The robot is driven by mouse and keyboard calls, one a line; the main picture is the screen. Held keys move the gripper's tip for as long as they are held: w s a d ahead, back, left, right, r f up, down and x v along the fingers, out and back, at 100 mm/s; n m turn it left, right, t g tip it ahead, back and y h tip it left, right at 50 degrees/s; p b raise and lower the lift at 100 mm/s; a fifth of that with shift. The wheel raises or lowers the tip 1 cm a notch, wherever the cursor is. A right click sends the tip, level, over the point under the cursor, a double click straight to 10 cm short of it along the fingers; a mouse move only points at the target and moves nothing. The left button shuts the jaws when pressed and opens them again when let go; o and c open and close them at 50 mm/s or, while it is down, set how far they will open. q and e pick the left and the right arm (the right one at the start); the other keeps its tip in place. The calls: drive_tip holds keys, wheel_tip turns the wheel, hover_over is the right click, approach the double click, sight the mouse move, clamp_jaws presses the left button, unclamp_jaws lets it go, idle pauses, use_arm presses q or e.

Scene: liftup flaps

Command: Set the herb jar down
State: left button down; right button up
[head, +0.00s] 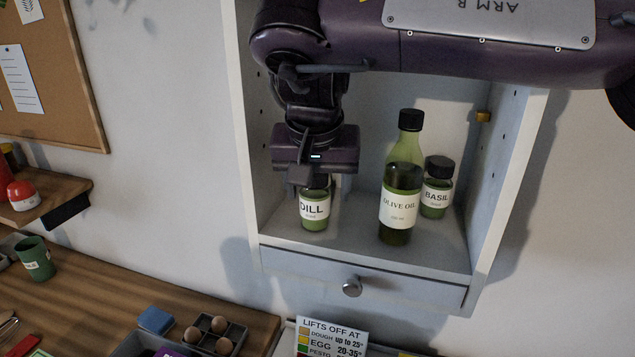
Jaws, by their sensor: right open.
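The herb jar labelled DILL (314,212) stands upright on the floor of the white wall cabinet (365,265), at its left side. My right gripper (312,186) is open and points down at the jar's top. It hides most of the lid. The fingers overlap the top of the jar in this view, and I cannot tell whether they touch it. My left gripper is not in view.
An olive oil bottle (400,205) stands right of the dill jar, with a basil jar (436,190) behind it to the right. My right arm crosses the cabinet's upper opening. A drawer knob (352,287) sticks out below. Eggs in a tray (216,337) sit on the counter.

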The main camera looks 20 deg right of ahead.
drive_tip(key=shift+s+a+r, duration=0.1)
drive_tip(key=shift+a+r, duration=0.05)
drive_tip(key=shift+r, duration=0.4)
drive_tip(key=v, duration=1.1)
drive_tip(key=shift+s, duration=0.15)
